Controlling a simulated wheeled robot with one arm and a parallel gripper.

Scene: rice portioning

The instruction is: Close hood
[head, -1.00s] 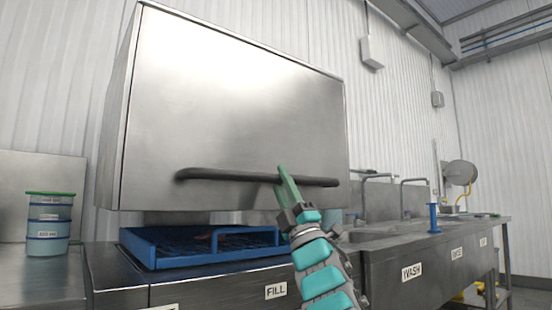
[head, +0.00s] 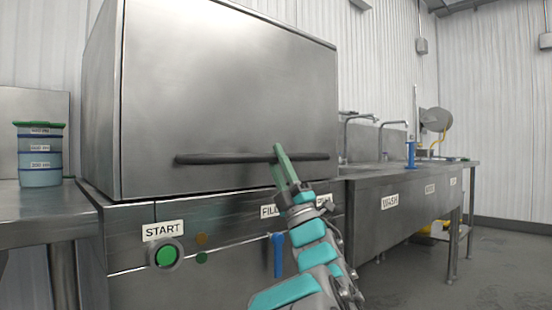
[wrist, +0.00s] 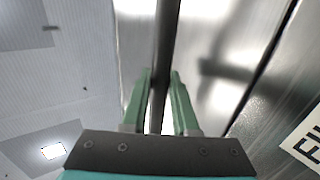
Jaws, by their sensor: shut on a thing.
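The hood (head: 225,95) is a large stainless steel box with a long dark bar handle (head: 225,159) across its lower front. In the head view its lower edge meets the steel base, and no gap shows between them. My gripper (head: 281,160), with green fingers, is at the right part of the handle. In the wrist view the handle (wrist: 166,50) runs between the two fingers of my gripper (wrist: 160,95), which are shut on it. The inside of the hood is hidden.
The base front has a green START button (head: 165,256) and a blue lever (head: 277,255). Stacked tubs (head: 40,160) stand on the left counter (head: 30,212). A sink counter labelled WASH (head: 390,203) is at the right, with open floor in front.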

